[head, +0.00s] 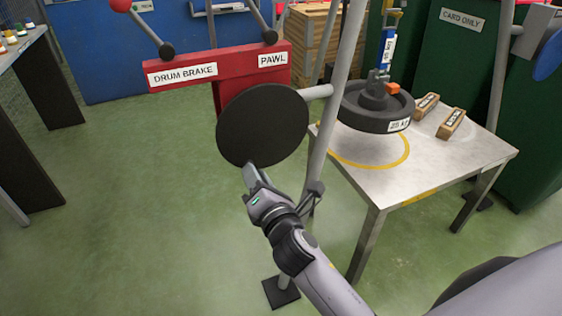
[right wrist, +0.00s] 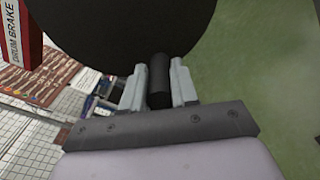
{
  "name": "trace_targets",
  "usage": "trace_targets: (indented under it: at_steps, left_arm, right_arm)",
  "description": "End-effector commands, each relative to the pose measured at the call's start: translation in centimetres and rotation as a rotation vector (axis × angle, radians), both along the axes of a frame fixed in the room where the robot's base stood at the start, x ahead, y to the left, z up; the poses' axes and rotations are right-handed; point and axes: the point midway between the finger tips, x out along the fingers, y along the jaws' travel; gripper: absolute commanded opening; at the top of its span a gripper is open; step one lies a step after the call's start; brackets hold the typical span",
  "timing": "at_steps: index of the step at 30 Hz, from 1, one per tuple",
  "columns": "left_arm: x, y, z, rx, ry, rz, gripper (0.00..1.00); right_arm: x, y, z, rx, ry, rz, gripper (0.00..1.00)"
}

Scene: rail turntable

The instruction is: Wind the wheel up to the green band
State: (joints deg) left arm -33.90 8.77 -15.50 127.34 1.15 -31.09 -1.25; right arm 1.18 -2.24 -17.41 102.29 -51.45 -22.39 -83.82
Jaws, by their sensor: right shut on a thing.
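A large black disc (head: 262,125) stands on a grey post below the red bar; its lower part fills the top of the right wrist view (right wrist: 120,30). A short black handle (right wrist: 159,80) sticks out of it. My right gripper (head: 252,178) is at the disc's lower edge, its fingers (right wrist: 158,92) shut on the handle from both sides. A dark grey wheel (head: 375,112) with a white label hangs on a hook under a blue and yellow piece, above the table. I cannot make out a green band. My left gripper is not in view.
A red bar (head: 200,72) carries levers labelled DRUM BRAKE and PAWL. A metal table (head: 440,165) with a yellow ring marking holds two labelled wooden blocks (head: 452,123). The green floor at left is clear.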

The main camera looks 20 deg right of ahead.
Motion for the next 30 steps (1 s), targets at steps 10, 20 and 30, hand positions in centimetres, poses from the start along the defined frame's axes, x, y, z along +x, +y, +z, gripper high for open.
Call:
trace_targets:
  at_steps: [10, 20, 30]
  left_arm:
    - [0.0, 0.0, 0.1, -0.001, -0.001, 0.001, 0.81]
    - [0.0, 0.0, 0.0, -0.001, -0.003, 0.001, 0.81]
    - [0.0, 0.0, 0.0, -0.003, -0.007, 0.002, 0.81]
  right_arm:
    - [0.0, 2.2, 2.2, 0.142, -0.026, -0.008, 0.0]
    - [-0.1, 1.4, 1.2, 0.142, -0.018, -0.013, 0.0]
    - [-0.2, 0.6, 0.2, 0.143, -0.011, -0.016, 0.0]
